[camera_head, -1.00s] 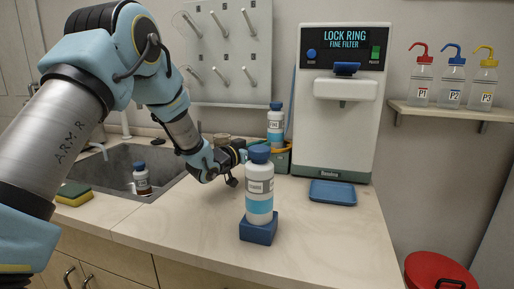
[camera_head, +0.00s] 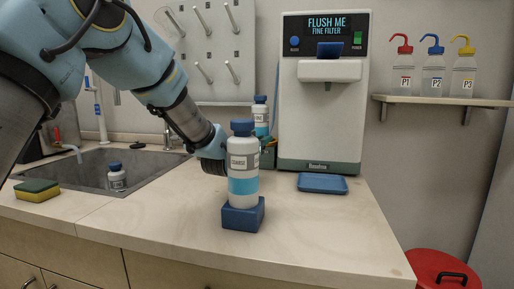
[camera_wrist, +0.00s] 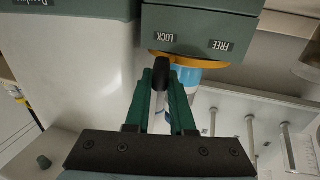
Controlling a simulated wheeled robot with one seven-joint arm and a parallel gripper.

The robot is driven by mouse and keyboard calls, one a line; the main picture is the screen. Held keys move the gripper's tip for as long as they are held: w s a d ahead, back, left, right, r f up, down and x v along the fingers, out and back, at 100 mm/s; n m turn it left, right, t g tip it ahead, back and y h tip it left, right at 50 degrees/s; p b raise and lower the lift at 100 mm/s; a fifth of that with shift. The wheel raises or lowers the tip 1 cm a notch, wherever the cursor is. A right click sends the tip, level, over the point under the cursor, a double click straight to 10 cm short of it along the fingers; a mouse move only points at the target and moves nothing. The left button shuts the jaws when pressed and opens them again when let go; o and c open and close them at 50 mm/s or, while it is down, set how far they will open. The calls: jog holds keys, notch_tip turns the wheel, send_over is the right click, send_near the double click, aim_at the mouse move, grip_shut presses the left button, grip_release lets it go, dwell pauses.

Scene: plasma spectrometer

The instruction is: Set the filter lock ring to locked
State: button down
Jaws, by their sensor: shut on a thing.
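In the wrist view, the yellow-orange lock ring (camera_wrist: 205,63) sits under a dark green housing with the labels LOCK (camera_wrist: 164,37) and FREE (camera_wrist: 220,45), seen upside down. A black handle (camera_wrist: 161,73) stands on the LOCK side of the ring. My gripper (camera_wrist: 162,82) is shut on this handle, with a green finger on each side. In the head view, the coarse bottle hides my fingers and the ring. The dispenser's screen (camera_head: 327,27) reads FLUSH ME, FINE FILTER.
The coarse bottle (camera_head: 243,170) stands on a blue block (camera_head: 243,216) in front of my arm. A fine bottle (camera_head: 261,116) is behind it. A blue tray (camera_head: 322,183) lies before the dispenser.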

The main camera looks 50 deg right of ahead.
jog(key=shift+s+d, duration=0.3)
dwell(0.4)
jog(key=c, duration=0.8)
grip_release()
